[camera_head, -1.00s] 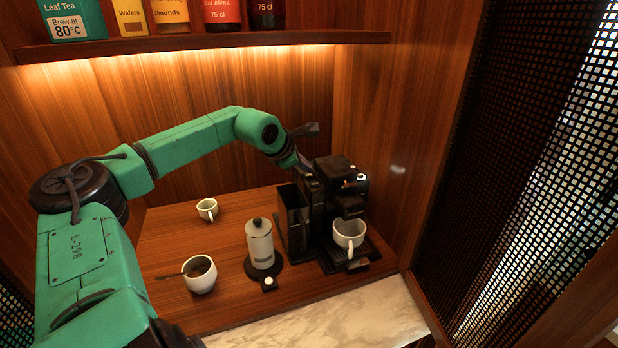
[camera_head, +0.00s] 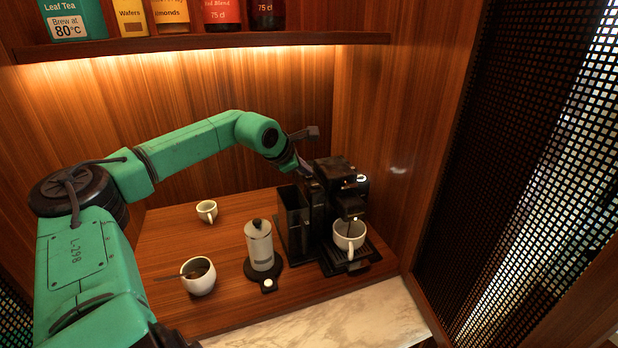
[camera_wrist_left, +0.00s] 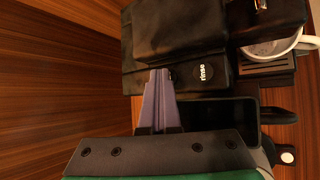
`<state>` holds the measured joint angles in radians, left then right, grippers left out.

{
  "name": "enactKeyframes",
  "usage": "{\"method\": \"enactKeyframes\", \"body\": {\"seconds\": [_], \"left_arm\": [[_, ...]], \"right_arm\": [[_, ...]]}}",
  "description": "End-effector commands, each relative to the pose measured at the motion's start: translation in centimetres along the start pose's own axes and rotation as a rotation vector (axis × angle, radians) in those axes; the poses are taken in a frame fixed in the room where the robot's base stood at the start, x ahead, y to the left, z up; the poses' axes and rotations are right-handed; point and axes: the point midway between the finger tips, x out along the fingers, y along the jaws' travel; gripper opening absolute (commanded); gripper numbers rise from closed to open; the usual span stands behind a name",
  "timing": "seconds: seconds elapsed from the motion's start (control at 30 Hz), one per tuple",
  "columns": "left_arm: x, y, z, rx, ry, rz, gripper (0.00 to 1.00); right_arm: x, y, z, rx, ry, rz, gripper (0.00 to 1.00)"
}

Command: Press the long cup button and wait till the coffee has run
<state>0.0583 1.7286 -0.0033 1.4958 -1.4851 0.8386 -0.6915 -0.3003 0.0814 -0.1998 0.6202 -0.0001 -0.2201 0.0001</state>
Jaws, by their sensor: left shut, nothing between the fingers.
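The black coffee machine (camera_head: 334,172) stands at the right of the wooden counter. A white cup (camera_head: 349,236) stands on its drip tray under the spout, and a thin dark streak shows between spout and cup. My left gripper (camera_head: 308,172) is at the machine's left rear top side, partly hidden. In the left wrist view my left fingers (camera_wrist_left: 160,80) are shut and empty, with their tips at the machine's dark panel, beside a round button marked "rinse" (camera_wrist_left: 204,73). I cannot tell whether they touch. The long cup button is not visible. My right gripper is out of view.
A French press (camera_head: 260,246) stands left of the machine. A white bowl with a spoon (camera_head: 199,284) and a small white cup (camera_head: 207,210) are further left. A shelf (camera_head: 200,46) with packages and bottles hangs above.

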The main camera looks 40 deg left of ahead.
Motion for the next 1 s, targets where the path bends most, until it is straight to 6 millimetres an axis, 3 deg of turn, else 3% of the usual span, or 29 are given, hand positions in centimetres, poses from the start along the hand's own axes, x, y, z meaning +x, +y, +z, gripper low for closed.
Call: {"method": "enactKeyframes", "body": {"seconds": [0.87, 1.0], "left_arm": [[-1.1, 0.8, 0.8, 0.000, 0.001, -0.001, 0.00], [-1.9, 1.4, 1.4, 0.000, 0.001, 0.000, 0.00]], "right_arm": [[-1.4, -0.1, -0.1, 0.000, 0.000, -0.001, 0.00], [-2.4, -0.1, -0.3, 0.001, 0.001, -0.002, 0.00]]}}
